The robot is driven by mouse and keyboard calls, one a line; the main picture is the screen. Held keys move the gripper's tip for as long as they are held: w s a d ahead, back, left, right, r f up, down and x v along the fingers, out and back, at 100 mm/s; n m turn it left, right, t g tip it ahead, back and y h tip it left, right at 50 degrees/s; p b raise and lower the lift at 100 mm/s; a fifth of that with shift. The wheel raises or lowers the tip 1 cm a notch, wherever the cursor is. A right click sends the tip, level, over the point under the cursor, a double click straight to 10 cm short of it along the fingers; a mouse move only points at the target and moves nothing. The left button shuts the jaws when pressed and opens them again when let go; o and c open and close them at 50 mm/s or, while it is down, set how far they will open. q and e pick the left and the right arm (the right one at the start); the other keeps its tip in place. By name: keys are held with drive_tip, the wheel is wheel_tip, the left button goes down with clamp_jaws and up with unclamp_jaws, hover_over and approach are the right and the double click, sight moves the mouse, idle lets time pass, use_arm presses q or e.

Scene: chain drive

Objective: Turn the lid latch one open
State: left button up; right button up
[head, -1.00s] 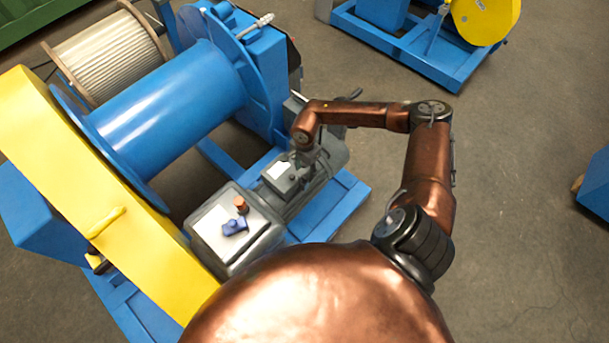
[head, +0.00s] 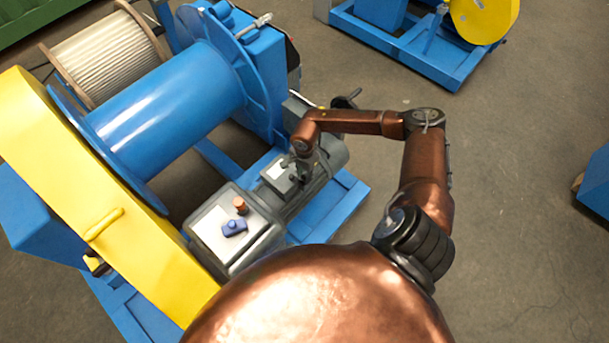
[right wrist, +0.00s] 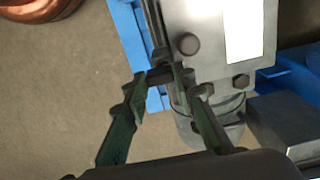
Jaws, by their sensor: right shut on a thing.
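A grey terminal box (head: 271,184) with a white label sits on the grey motor of the blue winch. In the right wrist view the box lid (right wrist: 205,60) fills the top centre, with dark round heads near its corners. A small dark latch (right wrist: 160,75) sticks out at the lid's lower left edge. My right gripper (right wrist: 163,77) is shut on this latch, its two green-grey fingers on either side of it. In the head view my right gripper (head: 303,171) is small and dark at the box's right side. My left gripper is not in view.
A grey box with a white top (head: 212,232), a brown knob (head: 240,205) and a blue knob (head: 234,227) stands nearer. The blue drum (head: 165,110) and yellow guard (head: 100,200) lie to the left. Open floor (head: 500,200) lies to the right.

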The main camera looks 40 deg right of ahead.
clamp_jaws()
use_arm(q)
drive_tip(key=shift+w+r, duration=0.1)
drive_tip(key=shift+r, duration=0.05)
use_arm(e)
drive_tip(key=shift+m, duration=0.3)
drive_tip(key=m+p, duration=0.1)
drive_tip(key=m, duration=0.2)
drive_tip(key=shift+a+r+m, duration=0.1)
drive_tip(key=shift+m, duration=0.3)
drive_tip(key=m+p, duration=0.2)
drive_tip(key=m, duration=0.2)
drive_tip(key=shift+w+a, duration=0.1)
drive_tip(key=m+p, duration=0.2)
drive_tip(key=m, duration=0.3)
drive_tip(key=shift+w+a+m+p, duration=0.1)
drive_tip(key=shift+m+p, duration=0.3)
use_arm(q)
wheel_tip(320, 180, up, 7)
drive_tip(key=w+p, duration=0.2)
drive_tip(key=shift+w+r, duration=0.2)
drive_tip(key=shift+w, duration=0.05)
use_arm(e)
drive_tip(key=shift+m, duration=1.8)
